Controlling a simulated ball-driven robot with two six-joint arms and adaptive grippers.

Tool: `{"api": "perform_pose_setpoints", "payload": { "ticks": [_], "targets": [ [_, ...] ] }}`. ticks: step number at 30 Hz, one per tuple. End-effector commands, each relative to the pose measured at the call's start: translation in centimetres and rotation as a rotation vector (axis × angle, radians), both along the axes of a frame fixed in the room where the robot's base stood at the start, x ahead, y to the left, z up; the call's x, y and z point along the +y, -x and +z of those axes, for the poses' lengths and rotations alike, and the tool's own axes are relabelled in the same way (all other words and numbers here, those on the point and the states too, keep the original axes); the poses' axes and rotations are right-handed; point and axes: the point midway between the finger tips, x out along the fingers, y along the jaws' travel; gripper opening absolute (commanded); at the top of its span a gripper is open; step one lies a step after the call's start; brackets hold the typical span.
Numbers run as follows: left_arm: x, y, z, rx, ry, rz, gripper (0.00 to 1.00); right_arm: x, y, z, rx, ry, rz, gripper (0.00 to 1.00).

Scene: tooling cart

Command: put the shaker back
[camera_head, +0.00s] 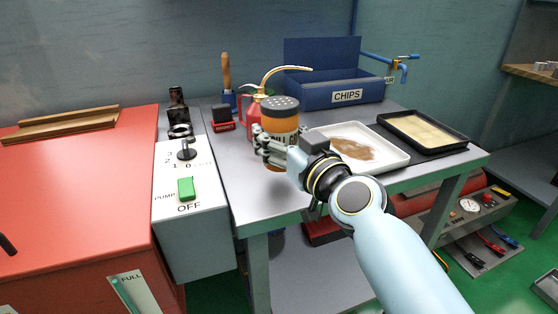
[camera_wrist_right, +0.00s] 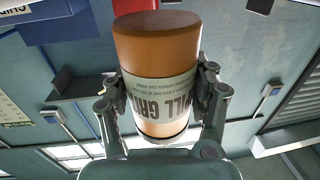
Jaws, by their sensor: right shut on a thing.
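The shaker (camera_head: 280,118) is an orange-brown cylinder with a white label and a grey perforated cap. My right gripper (camera_head: 268,148) is shut around it and holds it upright over the left part of the cart top. In the right wrist view the shaker (camera_wrist_right: 158,70) fills the middle, with the fingers of my right gripper (camera_wrist_right: 165,95) pressed on both sides of its label. Whether its base touches the cart top is hard to tell. My left gripper is not in view.
On the grey cart (camera_head: 250,195) stand a red oil can (camera_head: 254,112), a blue CHIPS bin (camera_head: 330,97), a white tray (camera_head: 392,157) with brown powder and a black tray (camera_head: 428,134). A switch box (camera_head: 190,215) and red surface (camera_head: 75,200) lie left. The cart's front left is clear.

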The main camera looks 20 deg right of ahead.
Motion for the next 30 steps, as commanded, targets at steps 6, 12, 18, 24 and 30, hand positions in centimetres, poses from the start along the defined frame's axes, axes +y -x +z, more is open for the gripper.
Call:
{"api": "perform_pose_setpoints", "payload": {
  "ticks": [6,12,18,24,30],
  "targets": [
    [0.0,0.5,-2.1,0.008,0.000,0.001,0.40,0.1,-0.1,-3.1,0.000,-0.001,0.000,0.14],
    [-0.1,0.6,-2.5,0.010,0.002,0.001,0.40,0.1,-0.2,-3.6,-0.002,0.001,-0.001,0.14],
    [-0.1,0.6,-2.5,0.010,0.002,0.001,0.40,0.1,-0.1,-3.6,-0.002,0.000,-0.001,0.14],
    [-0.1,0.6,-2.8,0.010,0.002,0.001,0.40,0.1,-0.1,-3.9,0.000,-0.001,0.000,0.70],
    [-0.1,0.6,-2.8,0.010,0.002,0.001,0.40,0.1,-0.1,-3.9,0.000,0.000,0.000,0.84]
  ]
}}
